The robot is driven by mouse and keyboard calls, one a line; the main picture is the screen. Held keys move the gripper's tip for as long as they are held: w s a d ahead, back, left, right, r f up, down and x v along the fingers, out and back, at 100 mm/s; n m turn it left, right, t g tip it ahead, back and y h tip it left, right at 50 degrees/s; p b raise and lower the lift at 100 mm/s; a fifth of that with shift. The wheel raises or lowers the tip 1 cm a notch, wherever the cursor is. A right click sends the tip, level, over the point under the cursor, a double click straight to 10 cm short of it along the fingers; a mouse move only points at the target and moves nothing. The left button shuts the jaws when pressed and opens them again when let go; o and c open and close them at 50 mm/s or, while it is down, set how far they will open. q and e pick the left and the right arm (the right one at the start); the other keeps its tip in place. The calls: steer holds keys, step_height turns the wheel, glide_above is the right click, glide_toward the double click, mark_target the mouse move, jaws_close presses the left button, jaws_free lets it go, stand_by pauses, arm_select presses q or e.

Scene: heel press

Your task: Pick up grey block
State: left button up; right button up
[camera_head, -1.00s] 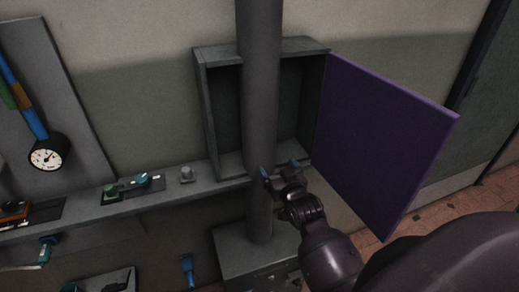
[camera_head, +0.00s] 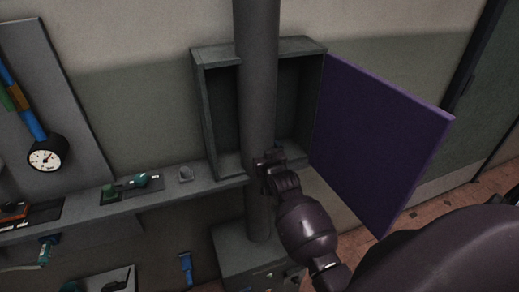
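A small grey block (camera_head: 185,174) sits on the narrow grey shelf (camera_head: 139,202), left of the open cabinet. My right gripper (camera_head: 266,166) is in front of the vertical grey column, to the right of the block and apart from it. Its fingers point away from me and are hidden, so I cannot tell whether it is open or shut. My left gripper is not in view.
The thick column (camera_head: 258,85) stands in front of the grey cabinet (camera_head: 205,110). The purple door (camera_head: 375,140) hangs open to the right. Green and teal items (camera_head: 146,180) lie on the shelf left of the block. A gauge (camera_head: 43,157) hangs at the left.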

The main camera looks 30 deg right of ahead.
steer(key=shift+x, duration=0.9)
steer(key=shift+s, duration=0.1)
steer(key=c, duration=1.1)
steer(key=shift+c, duration=0.2)
steer(key=shift+r, duration=0.1)
steer(key=shift+s+r, duration=0.1)
steer(key=shift+r, duration=0.05)
steer(key=f+b+v, duration=0.1)
steer(key=v, duration=1.6)
steer(key=w+a+r+n+y, duration=0.1)
steer(key=a+r+y, duration=0.1)
steer(key=a, duration=0.4)
steer(key=w+a+r+n+y, duration=0.1)
steer(key=w+a+r+y, duration=0.1)
steer(key=a, duration=0.5)
steer(key=shift+a+r+n, duration=0.25)
steer(key=shift+r+n, duration=0.05)
steer(key=shift+r, duration=0.4)
